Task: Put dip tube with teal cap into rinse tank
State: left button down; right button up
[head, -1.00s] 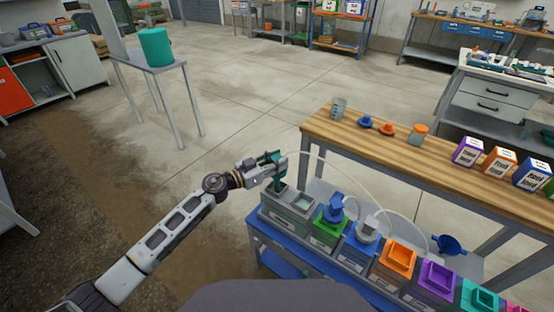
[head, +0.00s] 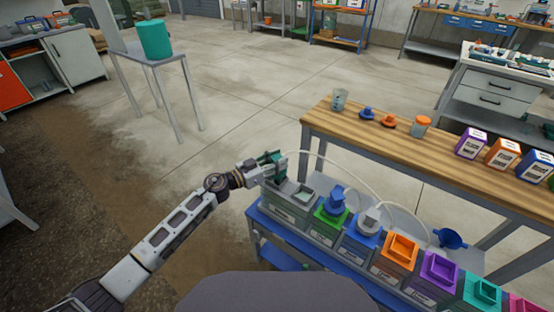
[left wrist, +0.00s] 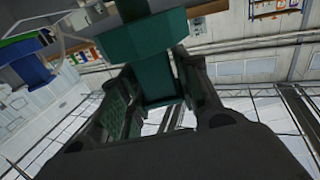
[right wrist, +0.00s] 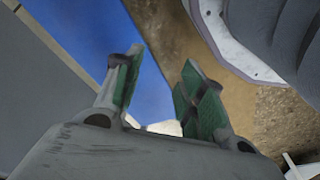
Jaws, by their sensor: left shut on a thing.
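The dip tube's teal cap (head: 277,160) is in my left gripper (head: 270,168), directly over the left end of the grey tank (head: 287,212). In the left wrist view the teal cap (left wrist: 155,68) sits between the two fingers, which are shut on it. The tube under the cap is hidden by the gripper and tank, so I cannot tell how deep it reaches. The grey tank, seemingly the rinse tank, stands at the left end of the blue skid. My right gripper (right wrist: 155,90) is open and empty, and is outside the head view.
Right of the grey tank stand containers with green (head: 330,218), blue (head: 362,242), orange (head: 400,252) and purple (head: 437,272) tops. A pale hose arches over them near my left gripper. A wooden bench (head: 385,140) runs behind.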

pick_arm(q)
jog(key=shift+f, duration=0.4)
jog(key=shift+f+b, duration=0.45)
jog(key=shift+f, duration=0.45)
pick_arm(e)
jog(key=shift+w+a+r, duration=0.1)
jog(key=shift+a+r, duration=0.1)
jog(key=shift+r, duration=0.6)
jog(key=shift+w+a+r, duration=0.1)
jog(key=shift+a+r, duration=0.05)
jog(key=shift+r, duration=0.65)
jog(key=shift+w+a+r, duration=0.1)
jog(key=shift+a+r, duration=0.1)
jog(key=shift+r, duration=0.6)
jog(key=shift+s, duration=0.2)
pick_arm(q)
jog(key=c, duration=0.9)
grip_release()
jog(key=shift+c, duration=0.2)
pick_arm(e)
jog(key=shift+s+f, duration=0.1)
jog(key=shift+f, duration=0.05)
pick_arm(q)
jog(key=shift+a, duration=0.1)
jog(key=v, duration=1.1)
jog(key=shift+s+a, duration=0.25)
jog(key=shift+a, duration=0.05)
